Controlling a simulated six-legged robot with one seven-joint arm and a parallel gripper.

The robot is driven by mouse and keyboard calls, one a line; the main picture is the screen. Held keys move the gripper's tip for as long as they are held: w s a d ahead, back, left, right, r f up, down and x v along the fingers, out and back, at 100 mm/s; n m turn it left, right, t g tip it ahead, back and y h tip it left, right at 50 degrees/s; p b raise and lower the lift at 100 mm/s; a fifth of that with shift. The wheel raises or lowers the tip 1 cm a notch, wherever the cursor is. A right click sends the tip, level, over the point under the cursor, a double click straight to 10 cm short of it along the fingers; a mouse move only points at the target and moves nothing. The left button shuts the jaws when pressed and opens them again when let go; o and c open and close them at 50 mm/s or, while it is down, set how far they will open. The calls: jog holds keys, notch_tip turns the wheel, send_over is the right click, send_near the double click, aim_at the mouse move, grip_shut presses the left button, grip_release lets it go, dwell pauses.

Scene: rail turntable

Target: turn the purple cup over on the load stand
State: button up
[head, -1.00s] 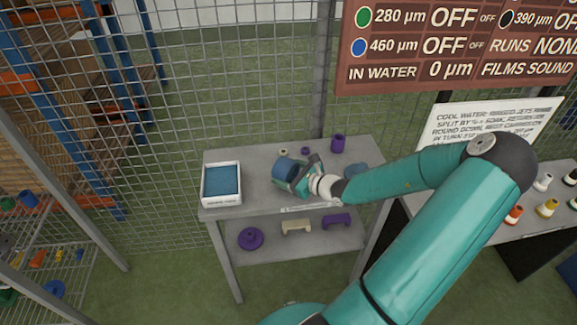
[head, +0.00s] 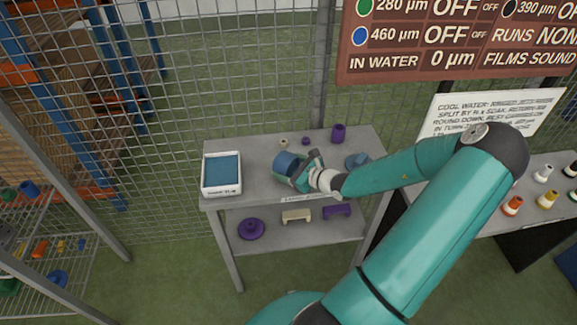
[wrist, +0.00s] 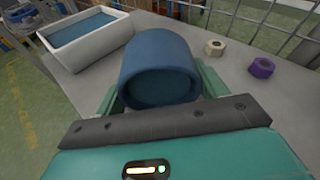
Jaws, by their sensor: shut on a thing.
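My gripper (head: 306,179) is shut on a blue cup (head: 286,165), over the grey load stand (head: 262,150). In the wrist view the blue cup (wrist: 158,68) sits between the two fingers, with a round recessed end facing the camera. In the head view it looks tilted; whether it touches the stand top I cannot tell. A purple cup-like piece (head: 338,133) stands upright at the back right of the stand, apart from my gripper. A small purple ring (head: 305,141) lies nearer the middle; it also shows in the wrist view (wrist: 261,68).
A white tray with blue inside (head: 221,190) stands at the stand's left end. A small beige ring (head: 283,142) is at the back, and a blue piece (head: 357,161) at the right, partly behind my arm. The lower shelf (head: 280,238) holds purple and cream pieces. A mesh fence rises behind.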

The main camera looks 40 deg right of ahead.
jog(key=shift+f, duration=0.2)
jog(key=o, duration=1.1)
jog(key=shift+o, duration=0.2)
jog(key=shift+s, duration=0.1)
jog(key=v, duration=1.3)
jog(key=shift+s, duration=0.3)
